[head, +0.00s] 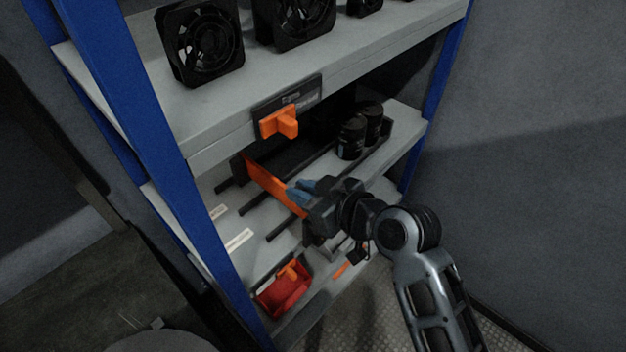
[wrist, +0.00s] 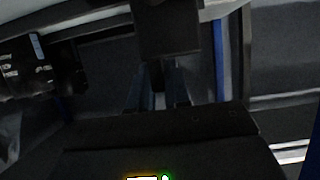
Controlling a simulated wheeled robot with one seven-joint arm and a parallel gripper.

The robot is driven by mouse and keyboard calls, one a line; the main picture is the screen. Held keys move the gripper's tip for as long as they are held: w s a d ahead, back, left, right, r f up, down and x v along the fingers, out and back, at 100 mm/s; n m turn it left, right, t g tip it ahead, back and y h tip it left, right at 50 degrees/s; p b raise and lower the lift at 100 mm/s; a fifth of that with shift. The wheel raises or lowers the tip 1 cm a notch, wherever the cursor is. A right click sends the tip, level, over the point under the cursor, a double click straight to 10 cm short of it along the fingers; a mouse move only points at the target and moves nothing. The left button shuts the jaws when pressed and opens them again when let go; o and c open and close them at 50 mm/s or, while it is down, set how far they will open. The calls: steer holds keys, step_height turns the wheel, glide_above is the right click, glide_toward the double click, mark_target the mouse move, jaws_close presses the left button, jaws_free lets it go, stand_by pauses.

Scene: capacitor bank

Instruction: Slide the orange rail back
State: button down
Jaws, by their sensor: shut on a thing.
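The orange rail (head: 267,183) is a thin flat bar that slopes across the middle shelf in the head view. Its far end meets a dark housing under the upper shelf, and its near end is at my fingers. My gripper (head: 301,191), with blue fingertips, is shut on the near end of the rail. The fingers cover part of that end, so the exact contact is hidden. In the wrist view my gripper (wrist: 157,92) shows as two dark bluish fingers below a black block; the rail cannot be made out there.
An orange T-shaped handle (head: 279,123) sits on a dark labelled plate above the rail. Black cylinders (head: 352,138) stand right of it on the middle shelf. A red box (head: 284,290) is lower down. Black fans (head: 203,42) line the upper shelf. A blue post (head: 160,140) rises at left.

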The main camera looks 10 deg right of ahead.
steer(key=c, duration=1.2)
jaws_free()
steer(key=shift+o, duration=0.2)
steer(key=b+v, duration=0.1)
steer(key=v, duration=0.6)
steer(key=shift+s+d+r, duration=0.2)
steer(key=shift+s, duration=0.15)
